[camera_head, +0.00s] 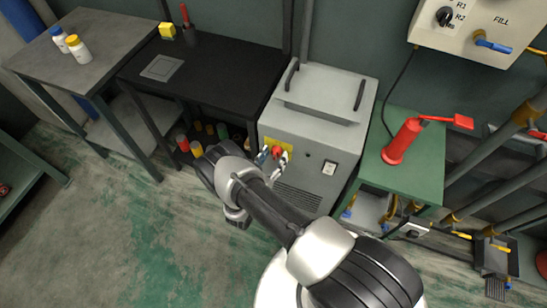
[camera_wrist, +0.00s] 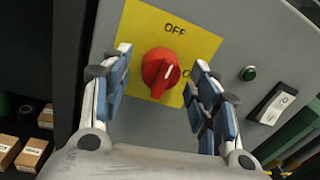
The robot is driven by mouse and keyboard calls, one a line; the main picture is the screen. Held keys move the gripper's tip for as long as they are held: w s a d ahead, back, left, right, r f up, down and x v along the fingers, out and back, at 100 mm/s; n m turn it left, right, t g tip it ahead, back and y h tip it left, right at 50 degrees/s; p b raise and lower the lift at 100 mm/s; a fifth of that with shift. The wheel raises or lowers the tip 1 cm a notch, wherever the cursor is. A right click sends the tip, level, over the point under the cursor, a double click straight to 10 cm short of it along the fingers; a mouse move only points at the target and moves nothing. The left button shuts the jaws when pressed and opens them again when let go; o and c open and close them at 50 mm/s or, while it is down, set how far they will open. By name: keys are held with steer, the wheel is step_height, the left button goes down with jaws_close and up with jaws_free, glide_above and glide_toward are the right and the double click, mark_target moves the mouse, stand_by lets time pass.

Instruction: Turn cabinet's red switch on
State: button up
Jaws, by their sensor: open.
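The cabinet (camera_head: 310,130) is a grey box with two black handles on top, in the middle of the head view. Its red switch (camera_wrist: 161,72) is a round rotary knob on a yellow plate (camera_wrist: 200,40). "OFF" is printed above the knob, and a partly hidden label is to its right. The red switch also shows in the head view (camera_head: 278,152). My gripper (camera_wrist: 163,75) is open in front of the knob, one finger on each side, with gaps visible. Whether the fingers touch the knob is unclear.
A green button (camera_wrist: 248,73) and a white rocker switch (camera_wrist: 271,103) sit right of the plate. A green table (camera_head: 425,150) with a red extinguisher-like bottle (camera_head: 402,142) stands at the right. A black table (camera_head: 215,60) stands at the left. Open floor (camera_head: 110,230) lies at the lower left.

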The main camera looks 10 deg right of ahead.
steer(key=shift+c, duration=0.6)
steer(key=c, duration=0.9)
steer(key=shift+c, duration=0.2)
